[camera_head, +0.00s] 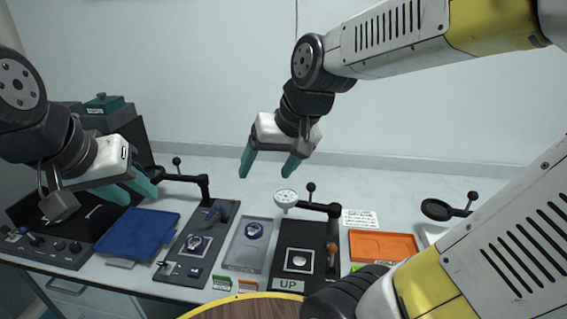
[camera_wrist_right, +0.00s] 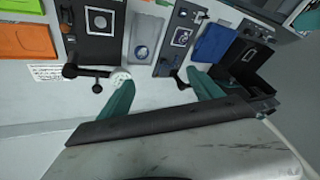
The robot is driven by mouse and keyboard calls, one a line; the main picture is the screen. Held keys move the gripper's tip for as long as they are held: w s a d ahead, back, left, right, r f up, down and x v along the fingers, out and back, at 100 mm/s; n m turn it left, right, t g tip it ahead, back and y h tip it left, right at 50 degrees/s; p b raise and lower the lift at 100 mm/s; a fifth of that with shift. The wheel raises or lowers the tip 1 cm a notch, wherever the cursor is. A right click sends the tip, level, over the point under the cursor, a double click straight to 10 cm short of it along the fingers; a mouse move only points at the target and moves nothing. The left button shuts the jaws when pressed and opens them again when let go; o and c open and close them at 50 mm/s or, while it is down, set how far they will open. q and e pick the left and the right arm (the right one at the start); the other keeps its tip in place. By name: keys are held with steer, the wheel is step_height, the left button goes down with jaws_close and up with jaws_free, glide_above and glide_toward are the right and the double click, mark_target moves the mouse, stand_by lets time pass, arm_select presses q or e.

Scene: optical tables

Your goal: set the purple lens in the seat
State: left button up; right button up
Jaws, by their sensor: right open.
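A round purple-blue lens (camera_head: 195,243) lies in a square white-framed seat on a dark grey board (camera_head: 190,270). A blue-purple round lens (camera_head: 254,231) lies in a light grey tray (camera_head: 241,257); it also shows in the right wrist view (camera_wrist_right: 141,52). I cannot tell surely which is the purple lens. A square white-framed seat (camera_head: 299,260) with a pale round middle is on the black board marked UP (camera_head: 282,236). My right gripper (camera_head: 268,174) is open and empty, above and behind the tray. My left gripper (camera_head: 128,195) is open and empty above the blue tray.
A blue tray (camera_head: 137,236) lies at left and an orange tray (camera_head: 383,246) at right. Posts with arms stand behind the boards; one carries a white round dial (camera_head: 286,197) near my right gripper. A dark control panel (camera_head: 50,248) is at far left. A round wooden top (camera_head: 245,308) is in front.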

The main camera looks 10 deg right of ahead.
steer(key=s+d+r+t+h, duration=0.1)
steer(key=s+d+r, duration=0.1)
steer(key=s+d, duration=0.2)
steer(key=shift+s+d+r, duration=0.15)
steer(key=shift+s+d, duration=0.05)
steer(key=shift+s, duration=0.7)
stand_by(1.3)
